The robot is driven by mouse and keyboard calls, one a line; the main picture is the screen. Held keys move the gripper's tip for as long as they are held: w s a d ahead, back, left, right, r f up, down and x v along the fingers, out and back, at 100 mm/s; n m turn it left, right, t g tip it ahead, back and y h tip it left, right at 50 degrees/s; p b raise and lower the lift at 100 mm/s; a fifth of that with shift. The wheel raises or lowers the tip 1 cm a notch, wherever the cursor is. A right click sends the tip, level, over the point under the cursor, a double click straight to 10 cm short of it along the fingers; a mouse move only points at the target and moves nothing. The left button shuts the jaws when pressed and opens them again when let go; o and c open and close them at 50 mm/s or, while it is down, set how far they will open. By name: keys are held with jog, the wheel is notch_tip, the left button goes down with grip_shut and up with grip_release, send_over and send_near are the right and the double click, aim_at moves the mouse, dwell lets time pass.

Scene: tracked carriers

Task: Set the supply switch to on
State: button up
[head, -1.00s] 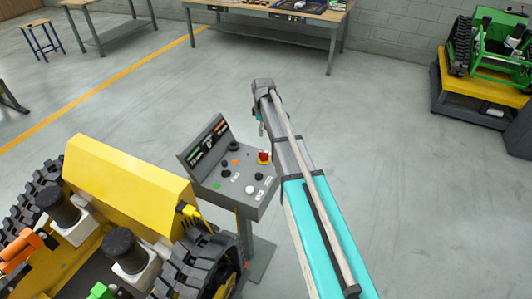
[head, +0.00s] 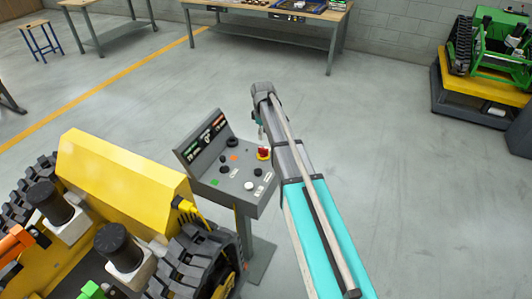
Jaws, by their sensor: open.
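A grey control console (head: 222,196) on a post stands at centre left, its sloped face carrying several small controls. My gripper (head: 261,128) hangs below the arm's far end, above and behind the console's right side. It is small here and partly hidden by my arm; it looks empty and apart from the controls.
A yellow tracked carrier (head: 122,172) stands close to the console's left, its black track (head: 200,262) near the post. A workbench (head: 262,14) stands at the back. A green tracked machine (head: 490,45) rests on a yellow-topped stand at right. The floor between is clear.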

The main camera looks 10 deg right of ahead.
aim_at(263, 149)
jog(key=shift+f+b, duration=4.15)
jog(key=shift+f, duration=0.35)
grip_shut()
